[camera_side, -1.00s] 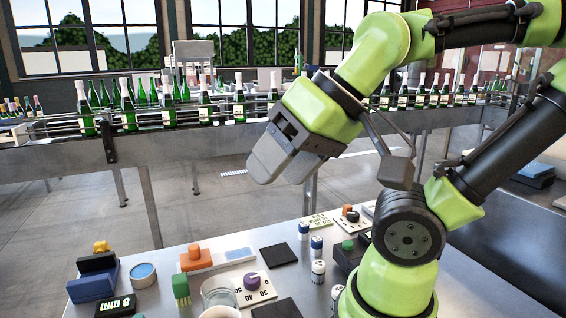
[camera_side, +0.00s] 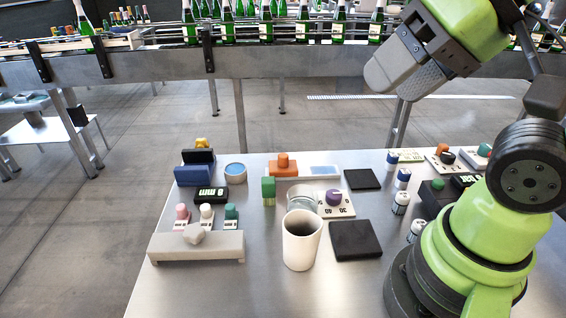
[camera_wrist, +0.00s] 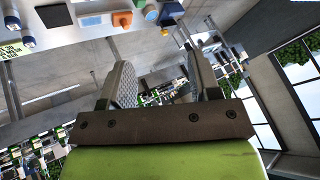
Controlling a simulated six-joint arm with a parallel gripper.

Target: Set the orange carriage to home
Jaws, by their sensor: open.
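The orange carriage (camera_side: 283,164) is a block with a round knob on top. It sits on a long white base (camera_side: 300,173) near the back of the bench, towards the base's left part. A pale blue strip (camera_side: 322,171) lies on the base to its right. I cannot make out a home mark. In the wrist view an orange block (camera_wrist: 89,21), likely the carriage, shows at the top. My gripper (camera_side: 394,78) is open and empty, high above the bench's back edge, well up and right of the carriage. Its two grey fingers also show in the wrist view (camera_wrist: 155,60).
A green block (camera_side: 268,191), a glass (camera_side: 303,198), a dial with a purple knob (camera_side: 333,197) and a white cup (camera_side: 301,244) stand in front of the carriage. A blue block (camera_side: 194,174) and round tin (camera_side: 235,172) lie left. A bottle conveyor (camera_side: 290,68) runs behind.

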